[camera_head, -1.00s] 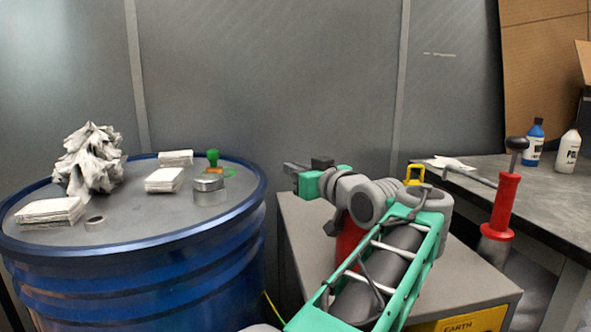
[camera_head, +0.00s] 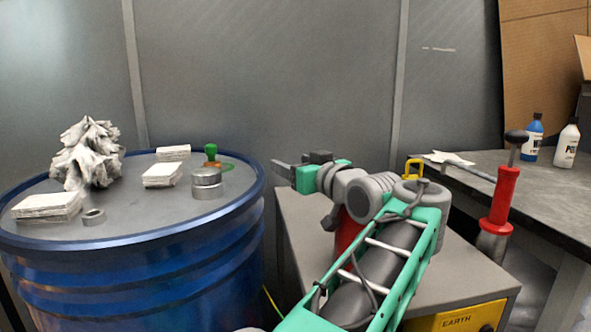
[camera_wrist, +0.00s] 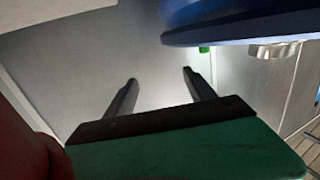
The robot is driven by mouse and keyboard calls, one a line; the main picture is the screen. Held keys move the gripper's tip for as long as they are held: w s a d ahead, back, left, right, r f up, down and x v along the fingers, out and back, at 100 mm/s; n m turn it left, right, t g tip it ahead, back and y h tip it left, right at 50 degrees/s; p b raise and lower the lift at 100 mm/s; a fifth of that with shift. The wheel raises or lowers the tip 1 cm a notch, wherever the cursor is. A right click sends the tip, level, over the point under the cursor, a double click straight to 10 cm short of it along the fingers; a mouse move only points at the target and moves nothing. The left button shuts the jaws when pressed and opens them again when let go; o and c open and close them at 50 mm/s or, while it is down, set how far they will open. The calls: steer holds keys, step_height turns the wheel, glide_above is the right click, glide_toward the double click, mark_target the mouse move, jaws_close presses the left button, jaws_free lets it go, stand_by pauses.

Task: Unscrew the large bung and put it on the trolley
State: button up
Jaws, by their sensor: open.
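The large bung (camera_head: 207,177) is a silver, round, capped cylinder standing upright near the right side of the blue drum's (camera_head: 252,200) top. It also shows in the wrist view (camera_wrist: 275,49), at upper right below the blue rim, where the picture looks upside down. My gripper (camera_head: 278,170) is open and empty, off the drum's right edge, apart from the bung and pointing left. In the wrist view both fingers (camera_wrist: 157,76) are spread with nothing between them. A grey-topped cabinet (camera_head: 455,270) with a yellow EARTH label, perhaps the trolley, stands below my arm.
On the drum lie white paper stacks (camera_head: 162,175), a crumpled white heap (camera_head: 87,153), a small ring (camera_head: 94,216) and a green-topped item (camera_head: 211,152) behind the bung. A red-handled tool (camera_head: 503,200) stands upright at right. A bench (camera_head: 520,190) holds bottles.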

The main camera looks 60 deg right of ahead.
steer(key=s+a+m+g+h+b, duration=0.4)
steer(key=a+h+b, duration=0.1)
steer(key=b, duration=0.1)
steer(key=shift+s+a, duration=0.2)
steer(key=shift+a, duration=0.15)
